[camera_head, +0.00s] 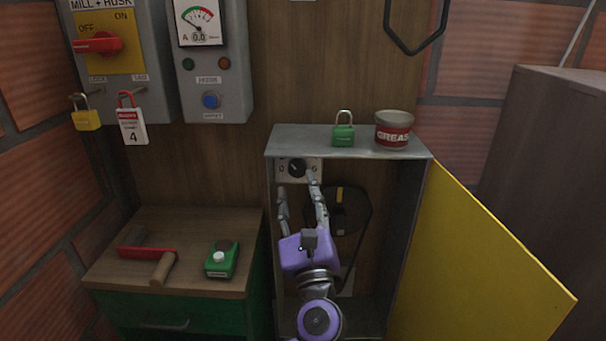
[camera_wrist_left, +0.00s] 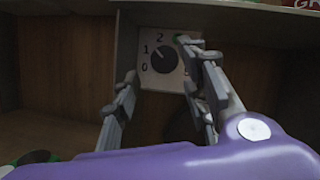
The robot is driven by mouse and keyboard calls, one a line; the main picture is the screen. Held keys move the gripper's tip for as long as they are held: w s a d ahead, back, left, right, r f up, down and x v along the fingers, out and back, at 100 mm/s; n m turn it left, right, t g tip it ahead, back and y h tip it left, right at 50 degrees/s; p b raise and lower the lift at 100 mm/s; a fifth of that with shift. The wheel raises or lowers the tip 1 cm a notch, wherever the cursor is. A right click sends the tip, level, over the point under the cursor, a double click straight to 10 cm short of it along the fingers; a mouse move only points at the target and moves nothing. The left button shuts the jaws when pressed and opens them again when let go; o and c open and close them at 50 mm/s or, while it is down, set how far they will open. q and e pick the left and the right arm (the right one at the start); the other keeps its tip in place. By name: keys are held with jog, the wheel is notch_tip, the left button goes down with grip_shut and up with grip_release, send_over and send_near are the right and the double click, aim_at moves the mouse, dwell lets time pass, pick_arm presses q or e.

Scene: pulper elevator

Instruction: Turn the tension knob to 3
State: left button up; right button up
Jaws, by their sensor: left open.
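The tension knob (camera_head: 297,168) is a round black dial on a light plate inside the open grey cabinet. In the left wrist view the knob (camera_wrist_left: 164,60) has the marks 0, 1 and 2 around its left and top. Its pointer seems to aim up-left, between 1 and 2, but it is small. The right side of the plate is partly hidden by a finger. My left gripper (camera_head: 297,187) is open and empty, its fingers pointing up just below the knob. In the wrist view one finger is low left of the knob and the other reaches its right side. No contact is clear.
The yellow cabinet door (camera_head: 470,265) stands open to the right. A belt pulley (camera_head: 338,210) is behind my gripper. A green padlock (camera_head: 343,134) and a grease tin (camera_head: 394,129) stand on the cabinet top. A wooden-topped bench (camera_head: 190,225) with tools is at left.

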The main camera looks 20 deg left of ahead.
aim_at(295, 172)
pick_arm(q)
jog(key=p+x, duration=0.1)
jog(key=x, duration=0.4)
jog(key=shift+w, duration=0.1)
grip_shut()
